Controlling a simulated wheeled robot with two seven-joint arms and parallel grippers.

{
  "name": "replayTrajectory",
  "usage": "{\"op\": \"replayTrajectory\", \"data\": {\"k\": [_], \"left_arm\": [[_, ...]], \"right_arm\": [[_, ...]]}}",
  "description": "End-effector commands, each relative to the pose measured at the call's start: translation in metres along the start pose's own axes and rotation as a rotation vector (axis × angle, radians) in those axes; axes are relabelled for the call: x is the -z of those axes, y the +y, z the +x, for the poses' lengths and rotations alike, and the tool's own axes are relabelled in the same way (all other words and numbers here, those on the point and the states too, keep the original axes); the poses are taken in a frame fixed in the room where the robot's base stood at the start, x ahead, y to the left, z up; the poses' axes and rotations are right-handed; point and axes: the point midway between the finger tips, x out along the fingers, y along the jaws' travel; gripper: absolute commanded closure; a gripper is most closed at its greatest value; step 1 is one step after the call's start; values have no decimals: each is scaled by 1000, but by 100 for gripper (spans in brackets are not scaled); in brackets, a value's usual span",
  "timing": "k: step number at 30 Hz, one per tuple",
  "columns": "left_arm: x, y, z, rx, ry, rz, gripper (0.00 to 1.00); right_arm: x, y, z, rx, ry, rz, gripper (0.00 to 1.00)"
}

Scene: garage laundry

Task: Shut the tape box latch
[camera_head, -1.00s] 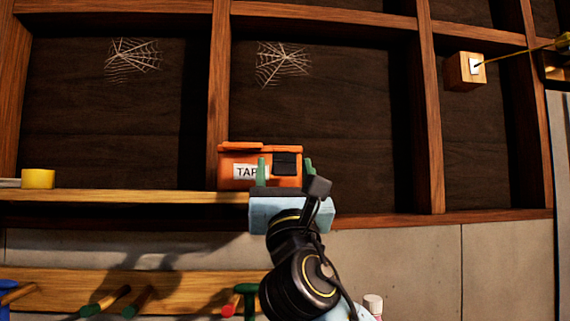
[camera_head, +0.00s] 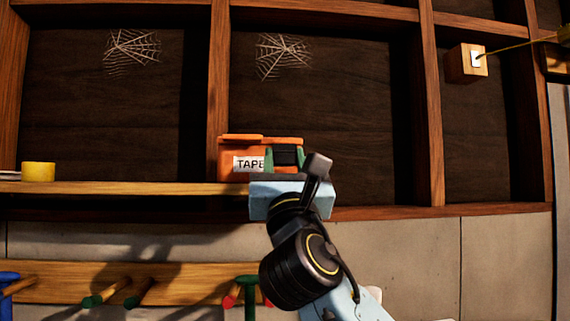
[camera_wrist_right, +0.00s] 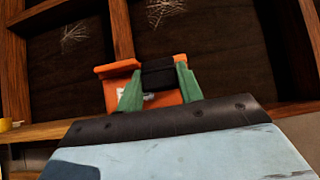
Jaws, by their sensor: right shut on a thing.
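The orange tape box (camera_head: 228,162) with a white TAPE label stands on the wooden shelf at the middle of the head view. Its black latch (camera_head: 286,155) is at the right part of its front. My right gripper (camera_head: 284,152) reaches up from below, its green fingers on either side of the latch and shut on it. In the right wrist view the box (camera_wrist_right: 110,88) shows behind the fingers, with the latch (camera_wrist_right: 158,77) between them (camera_wrist_right: 157,72). The lower part of the latch is partly hidden. My left gripper is not in view.
A yellow tape roll (camera_head: 38,172) sits at the left on the shelf (camera_head: 120,188). A wooden peg rail (camera_head: 60,275) with several coloured handles is below. A small wooden block (camera_head: 466,64) is on the wall at the upper right. The space right of the box is clear.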

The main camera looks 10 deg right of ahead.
Motion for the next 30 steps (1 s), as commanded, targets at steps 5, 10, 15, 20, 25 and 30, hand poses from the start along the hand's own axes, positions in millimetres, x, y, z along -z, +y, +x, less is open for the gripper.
{"op": "replayTrajectory", "data": {"k": [5,10,15,20,25,30], "left_arm": [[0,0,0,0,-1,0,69],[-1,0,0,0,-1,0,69],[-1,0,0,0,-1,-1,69],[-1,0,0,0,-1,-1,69],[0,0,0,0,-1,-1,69],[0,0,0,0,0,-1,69]], "right_arm": [[-6,0,4,-1,110,2,86],[-11,0,10,-1,240,0,86],[-13,0,16,-1,363,-1,86],[-14,0,20,0,455,-1,86],[-15,0,23,1,518,-1,86],[-15,0,24,1,549,-1,86]]}}
